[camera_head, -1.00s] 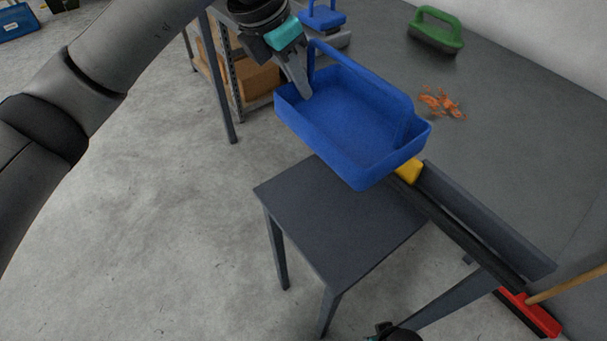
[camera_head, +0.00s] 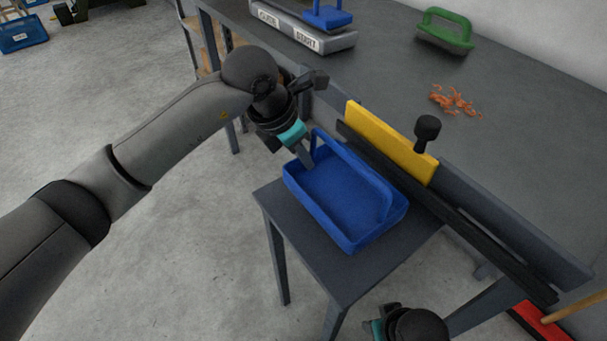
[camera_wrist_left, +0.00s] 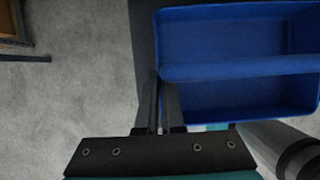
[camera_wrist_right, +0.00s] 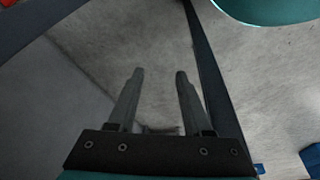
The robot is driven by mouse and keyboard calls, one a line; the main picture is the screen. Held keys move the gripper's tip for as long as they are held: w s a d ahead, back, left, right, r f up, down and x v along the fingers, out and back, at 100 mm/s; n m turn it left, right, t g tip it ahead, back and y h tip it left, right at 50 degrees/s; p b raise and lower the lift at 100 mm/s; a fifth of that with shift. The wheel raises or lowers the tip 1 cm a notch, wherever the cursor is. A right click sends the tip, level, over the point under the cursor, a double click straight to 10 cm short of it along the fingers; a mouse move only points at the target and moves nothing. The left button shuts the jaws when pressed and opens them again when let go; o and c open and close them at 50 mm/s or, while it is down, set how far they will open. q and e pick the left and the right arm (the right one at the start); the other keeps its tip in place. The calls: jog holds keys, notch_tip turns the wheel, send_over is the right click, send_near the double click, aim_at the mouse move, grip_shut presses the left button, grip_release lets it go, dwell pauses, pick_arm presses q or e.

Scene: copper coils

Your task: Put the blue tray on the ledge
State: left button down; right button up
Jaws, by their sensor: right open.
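The blue tray (camera_head: 345,232), an open box with a raised handle, is level over the dark grey ledge (camera_head: 285,215) beside the bench. It looks set down on the ledge, though a small gap cannot be ruled out. My left gripper (camera_head: 306,158) is at the handle's far left end. In the left wrist view its fingers (camera_wrist_left: 160,85) are nearly together at the handle's end of the tray (camera_wrist_left: 240,105). My right gripper is open and empty in the right wrist view (camera_wrist_right: 158,85); in the head view only part of it shows at the bottom.
A yellow plate (camera_head: 390,142) with a black knob and a dark rail (camera_head: 470,235) stand along the bench edge, close to the tray. A green-handled brush (camera_head: 445,32), orange scraps (camera_head: 455,100) and a labelled grey block (camera_head: 300,30) are on the bench. A red broom (camera_head: 540,325) is at lower right.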

aim_at(303, 170)
pick_arm(q)
jog(key=shift+f+b, duration=0.55)
jog(key=shift+f, duration=1.45)
pick_arm(e)
jog(key=shift+w+r+t, duration=0.15)
jog(key=shift+w+r, duration=0.05)
jog(key=shift+r, duration=0.6)
jog(key=shift+w+r+t, duration=0.15)
jog(key=shift+r, duration=0.65)
pick_arm(q)
jog(key=shift+f, duration=0.1)
jog(key=c, duration=1)
grip_release()
jog(key=shift+c, duration=0.2)
pick_arm(e)
jog(key=shift+r, duration=0.1)
